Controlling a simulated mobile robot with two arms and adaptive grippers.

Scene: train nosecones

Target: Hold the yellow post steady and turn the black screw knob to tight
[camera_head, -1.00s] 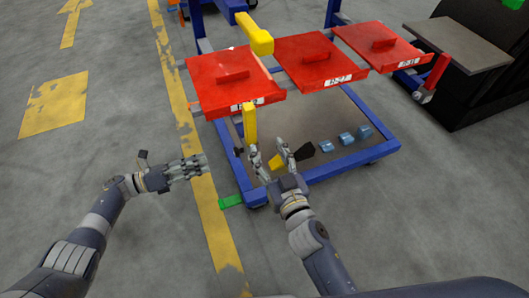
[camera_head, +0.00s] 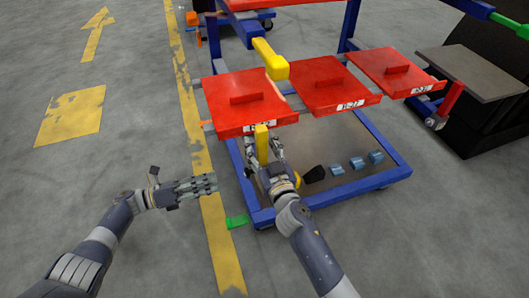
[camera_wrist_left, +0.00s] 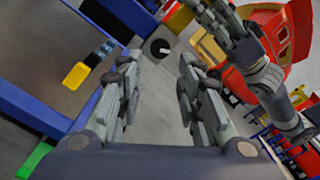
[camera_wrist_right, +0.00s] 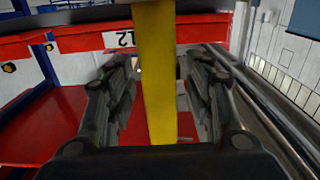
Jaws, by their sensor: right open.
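A yellow post (camera_head: 262,146) hangs upright below the left red panel (camera_head: 250,112) of the blue cart. My right gripper (camera_head: 263,140) is at the post with a finger on either side of it. In the right wrist view the post (camera_wrist_right: 155,75) stands between the open fingers, with gaps visible beside it. My left gripper (camera_head: 211,183) is left of the cart, over the floor stripe, empty. In the left wrist view its fingers (camera_wrist_left: 157,80) are apart.
The cart's lower deck (camera_head: 335,145) carries a black piece (camera_head: 314,173) and several blue pieces (camera_head: 357,162). A yellow beam end (camera_head: 272,62) sticks out above the panels. A grey table (camera_head: 470,70) stands at the right. The floor at left is free.

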